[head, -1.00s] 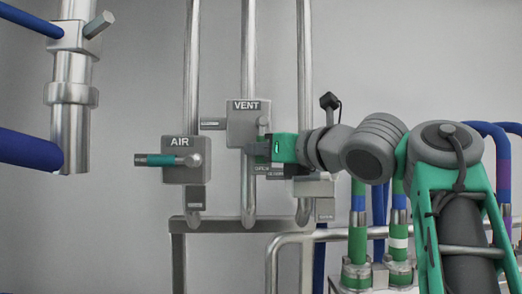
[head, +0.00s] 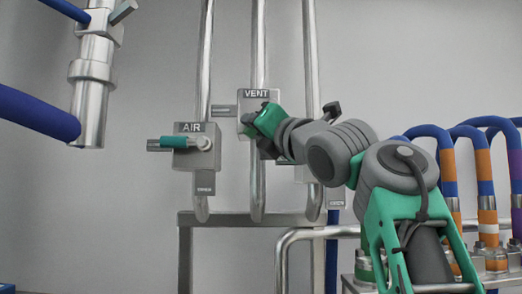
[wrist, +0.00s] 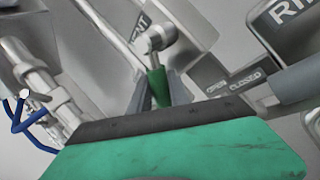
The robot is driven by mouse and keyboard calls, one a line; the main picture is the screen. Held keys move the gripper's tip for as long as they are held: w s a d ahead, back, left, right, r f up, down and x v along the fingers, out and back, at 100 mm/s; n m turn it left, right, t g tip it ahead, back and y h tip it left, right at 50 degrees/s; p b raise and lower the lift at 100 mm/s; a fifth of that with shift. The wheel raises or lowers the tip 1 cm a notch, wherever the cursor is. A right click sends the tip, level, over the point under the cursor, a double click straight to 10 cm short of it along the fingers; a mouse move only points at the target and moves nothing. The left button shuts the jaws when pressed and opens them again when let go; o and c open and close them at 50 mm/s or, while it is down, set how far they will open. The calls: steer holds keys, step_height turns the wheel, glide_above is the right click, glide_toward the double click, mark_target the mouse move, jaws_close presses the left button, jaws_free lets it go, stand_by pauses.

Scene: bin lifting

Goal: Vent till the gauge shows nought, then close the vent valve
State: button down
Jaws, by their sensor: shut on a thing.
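The vent valve (head: 246,96) is a grey box labelled VENT on the middle vertical pipe. Its handle (wrist: 157,86) has a green grip and shows in the wrist view between my fingers, below its round metal hub. My gripper (wrist: 158,92) is shut on this handle. In the head view my gripper (head: 249,122) is at the front of the vent box, tilted, and covers the handle and part of the box. OPEN and CLOSED marks show on a plate in the wrist view. I cannot tell which the handle points to. No gauge shows in either view.
The AIR valve (head: 197,158), with a teal lever pointing left, is close at lower left. Another vertical pipe (head: 309,60) stands behind my wrist. A steel pipe with blue hoses (head: 95,85) is at upper left. Several banded hoses stand at right.

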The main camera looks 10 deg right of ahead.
steer(key=m+b, duration=0.1)
steer(key=a+m+t+h+b, duration=0.1)
steer(key=m, duration=0.1)
steer(key=shift+w+a+r+m+t+h, duration=0.1)
steer(key=shift+a+r+m+t+h, duration=0.1)
steer(key=shift+r+m+t+h, duration=0.1)
steer(key=m, duration=0.1)
steer(key=r+m+t+h, duration=0.1)
steer(key=m+h, duration=0.1)
steer(key=m, duration=0.1)
steer(key=shift+a+r, duration=0.3)
steer(key=m+h, duration=0.1)
steer(key=m, duration=0.1)
steer(key=r+m+t+h+p, duration=0.1)
steer(key=m+h, duration=0.1)
steer(key=shift+w+a+r+h, duration=0.1)
steer(key=shift+a+r+h, duration=0.1)
steer(key=shift+h, duration=0.1)
steer(key=shift+d+r+m+h+p, duration=0.15)
steer(key=shift+m+h+p, duration=0.1)
steer(key=shift+m+h, duration=0.4)
steer(key=shift+a+r+m+h+p, duration=0.1)
steer(key=shift+r+m+h+p, duration=0.2)
steer(key=shift+m, duration=0.5)
steer(key=shift+d+r+m+h+p, duration=0.1)
steer(key=shift+m+h+p, duration=0.1)
steer(key=shift+m+h, duration=0.45)
steer(key=shift+m, duration=0.4)
steer(key=c, duration=1.5)
jaws_free()
